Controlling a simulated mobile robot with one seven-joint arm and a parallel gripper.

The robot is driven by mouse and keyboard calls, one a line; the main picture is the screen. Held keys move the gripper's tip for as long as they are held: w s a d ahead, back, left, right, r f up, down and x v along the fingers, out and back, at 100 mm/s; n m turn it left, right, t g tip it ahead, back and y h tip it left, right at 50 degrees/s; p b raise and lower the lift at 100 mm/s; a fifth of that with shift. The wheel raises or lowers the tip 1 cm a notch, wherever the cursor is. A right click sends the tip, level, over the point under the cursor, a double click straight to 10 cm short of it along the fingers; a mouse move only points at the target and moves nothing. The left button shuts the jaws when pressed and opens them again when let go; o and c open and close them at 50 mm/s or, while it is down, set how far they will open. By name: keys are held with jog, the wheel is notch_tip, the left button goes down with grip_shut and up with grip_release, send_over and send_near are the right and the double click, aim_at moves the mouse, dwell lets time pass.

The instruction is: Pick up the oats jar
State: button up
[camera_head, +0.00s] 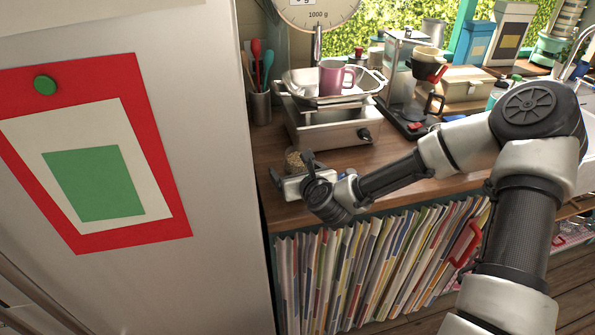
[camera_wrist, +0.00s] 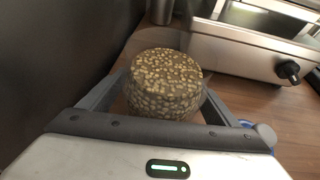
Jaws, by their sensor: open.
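The oats jar (camera_wrist: 166,84) is a short, clear, round jar full of pale flakes. In the wrist view it stands in the middle, between the two fingers of my gripper (camera_wrist: 160,105). The fingers are spread to either side of it; I cannot tell whether they touch it. In the head view the jar (camera_head: 295,160) is a small shape on the wooden counter, partly hidden behind my gripper (camera_head: 292,170). The gripper is low over the counter's front left corner.
The tall fridge-like cabinet (camera_head: 190,150) stands close on the left. A kitchen scale (camera_head: 328,128) with a pink mug (camera_head: 336,77) is just behind. A utensil holder (camera_head: 260,107) stands at the back left. A coffee maker (camera_head: 403,90) is to the right.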

jog(key=c, duration=1.5)
